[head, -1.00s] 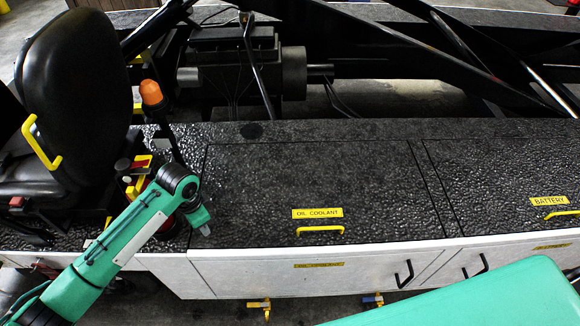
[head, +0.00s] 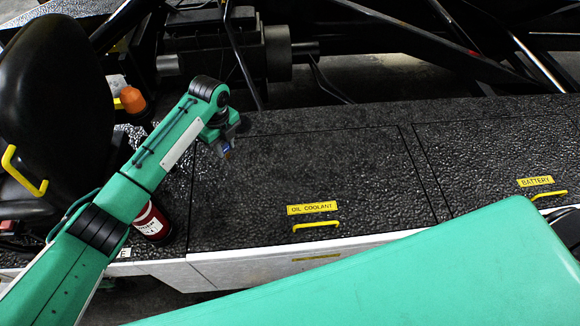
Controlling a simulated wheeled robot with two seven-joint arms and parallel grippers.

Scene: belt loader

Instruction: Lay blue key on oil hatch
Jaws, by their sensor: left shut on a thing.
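The oil hatch (head: 360,180) is a black, pebbled lid in the deck, with a yellow "OIL COOLANT" label (head: 312,208) and a yellow handle (head: 316,224) near its front edge. My left gripper (head: 226,151) is above the far left part of this lid, pointing down. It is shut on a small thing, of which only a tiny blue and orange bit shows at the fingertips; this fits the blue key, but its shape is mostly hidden. I cannot tell its exact height above the lid. My right gripper is not in view.
A battery hatch (head: 500,160) with its own yellow label (head: 536,181) lies to the right. A black seat (head: 60,100), an orange beacon (head: 132,99) and a red cylinder (head: 152,224) stand at left. Dark bars and machinery (head: 230,55) run behind the deck.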

